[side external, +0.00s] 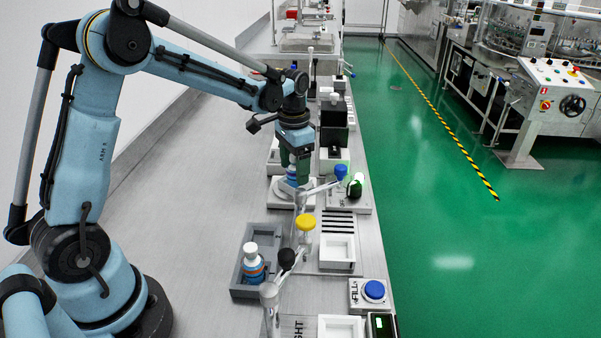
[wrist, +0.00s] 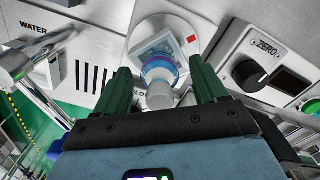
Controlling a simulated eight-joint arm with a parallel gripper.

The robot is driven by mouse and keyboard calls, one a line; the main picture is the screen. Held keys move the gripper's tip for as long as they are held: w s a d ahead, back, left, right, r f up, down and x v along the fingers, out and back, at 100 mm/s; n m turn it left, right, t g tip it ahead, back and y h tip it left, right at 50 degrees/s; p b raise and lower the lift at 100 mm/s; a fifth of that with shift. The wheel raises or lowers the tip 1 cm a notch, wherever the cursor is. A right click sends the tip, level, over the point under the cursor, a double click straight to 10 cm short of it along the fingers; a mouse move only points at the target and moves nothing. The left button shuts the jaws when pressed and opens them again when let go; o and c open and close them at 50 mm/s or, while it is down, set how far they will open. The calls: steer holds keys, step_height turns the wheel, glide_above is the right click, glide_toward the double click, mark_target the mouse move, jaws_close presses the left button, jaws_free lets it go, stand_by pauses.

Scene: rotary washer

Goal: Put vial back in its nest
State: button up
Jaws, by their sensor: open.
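A small vial with a white cap and a blue band (wrist: 160,68) stands on a pale round plate (wrist: 150,28) in the wrist view. My gripper (wrist: 158,72) is open, with one green finger on each side of the vial; I cannot tell if they touch it. In the side view my gripper (side external: 295,165) points down over the white station, and the vial is mostly hidden there. A grey tray (side external: 236,291) nearer the camera holds another white-capped bottle with a blue and orange label (side external: 252,264). I cannot tell which place is the vial's nest.
A grey box with a ZERO label and black knob (wrist: 251,74) is right of the plate in the wrist view. A lever with a black ball (side external: 286,258) and a yellow knob (side external: 305,222) stand close to the grey tray. The bench left of the stations is clear.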

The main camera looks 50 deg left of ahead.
steer(key=shift+f, duration=0.45)
steer(key=c, duration=1.2)
steer(key=shift+c, duration=0.2)
steer(key=shift+r, duration=0.15)
